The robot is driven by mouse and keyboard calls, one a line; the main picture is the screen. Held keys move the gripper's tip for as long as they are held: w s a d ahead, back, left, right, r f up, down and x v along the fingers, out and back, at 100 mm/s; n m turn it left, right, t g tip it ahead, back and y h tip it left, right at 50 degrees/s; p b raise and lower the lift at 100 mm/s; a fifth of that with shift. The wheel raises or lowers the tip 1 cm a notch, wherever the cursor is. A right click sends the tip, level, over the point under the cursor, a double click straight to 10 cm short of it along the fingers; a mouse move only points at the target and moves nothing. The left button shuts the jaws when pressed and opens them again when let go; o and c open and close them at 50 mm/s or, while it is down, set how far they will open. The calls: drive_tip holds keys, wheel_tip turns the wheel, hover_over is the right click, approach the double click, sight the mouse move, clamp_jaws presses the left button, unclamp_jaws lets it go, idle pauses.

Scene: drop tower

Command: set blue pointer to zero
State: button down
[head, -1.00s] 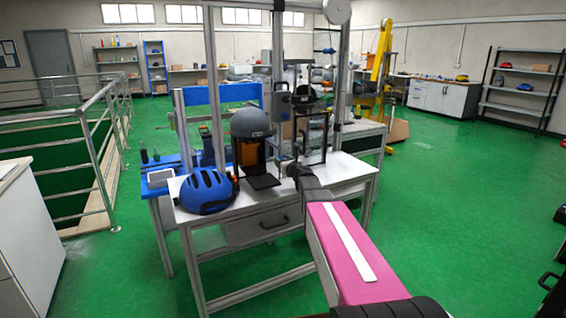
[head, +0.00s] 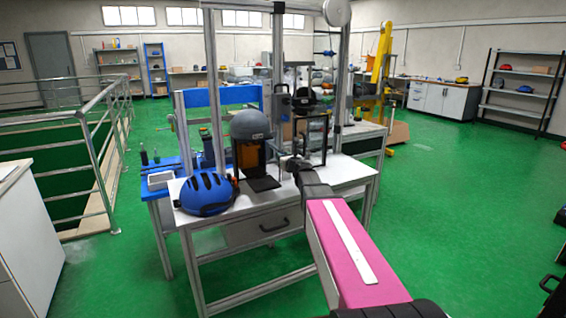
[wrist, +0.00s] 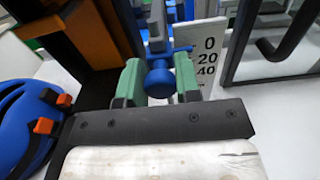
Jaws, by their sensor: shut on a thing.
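The blue pointer (wrist: 184,72), with its round blue knob (wrist: 160,80), stands in the middle of the wrist view. It lies beside the left edge of a white scale plate (wrist: 207,58) marked 0, 20 and 40. The pointer's side part is level with the lower marks, below the 0; its exact reading is unclear. My gripper (wrist: 158,84) has green fingers on both sides of the knob and is shut on it. In the head view my gripper (head: 297,166) is at the drop tower above the white table; the pointer is too small to make out there.
A blue helmet (head: 207,194) sits on the white table (head: 345,172), left of my arm. A black frame stands right of the scale.

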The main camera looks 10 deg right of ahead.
drive_tip(key=shift+r, duration=0.2)
drive_tip(key=c, duration=0.8)
unclamp_jaws()
drive_tip(key=shift+c, duration=0.2)
drive_tip(key=v, duration=1)
drive_tip(key=shift+s+d, duration=0.15)
drive_tip(key=shift+s, duration=0.25)
